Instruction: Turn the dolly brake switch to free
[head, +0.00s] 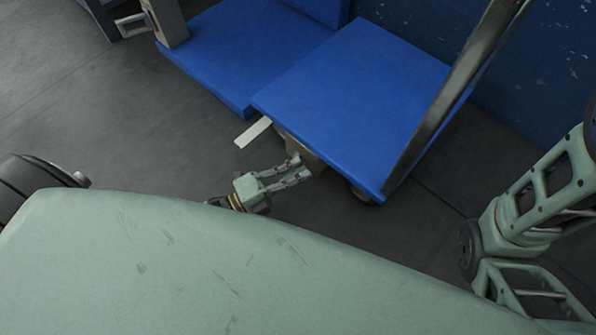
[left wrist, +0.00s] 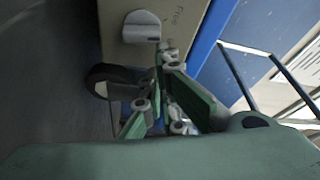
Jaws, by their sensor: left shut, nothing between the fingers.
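The dolly (head: 360,85) has a blue deck and stands in the middle right of the head view. Under its near edge is a beige panel (head: 307,157), partly hidden by my left gripper. In the left wrist view the panel carries the brake switch (left wrist: 141,26), a rounded grey knob, with the word "Free" (left wrist: 180,14) to its right. My left gripper (head: 304,168) is shut and empty, its fingertips close to the panel. In the wrist view its tips are just below and right of the knob; contact cannot be told. My right gripper is out of view.
A dark metal handle bar (head: 440,105) rises from the dolly's right side. A flat white strip (head: 253,131) juts out under its left corner. A second blue platform (head: 235,50) adjoins at the left. A black wheel (left wrist: 104,82) is below the panel. Grey floor lies open at left.

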